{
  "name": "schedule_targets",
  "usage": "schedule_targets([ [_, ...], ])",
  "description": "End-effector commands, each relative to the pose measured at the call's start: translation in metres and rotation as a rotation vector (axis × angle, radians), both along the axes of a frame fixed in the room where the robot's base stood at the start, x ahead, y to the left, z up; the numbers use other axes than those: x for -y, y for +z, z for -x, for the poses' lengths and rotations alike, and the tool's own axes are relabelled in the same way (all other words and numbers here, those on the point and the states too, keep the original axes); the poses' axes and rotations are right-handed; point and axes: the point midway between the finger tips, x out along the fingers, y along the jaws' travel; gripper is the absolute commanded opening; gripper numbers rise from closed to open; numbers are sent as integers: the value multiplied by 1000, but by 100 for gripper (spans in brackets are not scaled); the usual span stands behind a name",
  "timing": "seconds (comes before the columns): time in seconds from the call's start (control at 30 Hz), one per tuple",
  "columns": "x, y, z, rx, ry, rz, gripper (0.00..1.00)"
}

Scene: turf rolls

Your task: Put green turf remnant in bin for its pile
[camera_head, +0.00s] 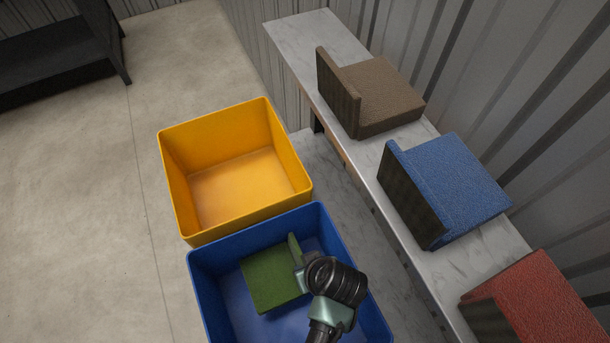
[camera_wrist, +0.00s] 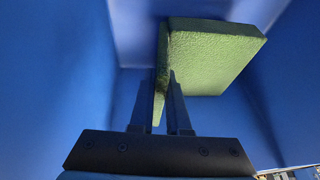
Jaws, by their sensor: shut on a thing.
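The green turf remnant (camera_head: 269,277) is an L-shaped piece with a flat slab and an upright flange. It is inside the blue bin (camera_head: 223,245) in the head view. My gripper (camera_head: 304,268) reaches down into the blue bin and is shut on the flange. In the wrist view, the fingers of my gripper (camera_wrist: 170,105) pinch the flange of the green turf remnant (camera_wrist: 208,58), with blue bin walls (camera_wrist: 52,80) around it. Whether the remnant touches the bin floor I cannot tell. My wrist hides part of the bin's right side.
An empty yellow bin (camera_head: 237,206) stands just behind the blue bin. A marble-topped bench (camera_head: 345,170) to the right holds brown (camera_head: 385,92), blue (camera_head: 462,180) and red (camera_head: 545,300) turf pieces. A dark shelf (camera_head: 60,55) stands far left. The floor at left is clear.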

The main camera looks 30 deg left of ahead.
Motion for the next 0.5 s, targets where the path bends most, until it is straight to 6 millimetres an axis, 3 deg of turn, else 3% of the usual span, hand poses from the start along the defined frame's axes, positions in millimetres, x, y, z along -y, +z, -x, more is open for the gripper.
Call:
schedule_targets([
  [0.3,0,-41,0,-1,-1,-1,0],
  [0.5,0,-42,0,2,0,0,0],
])
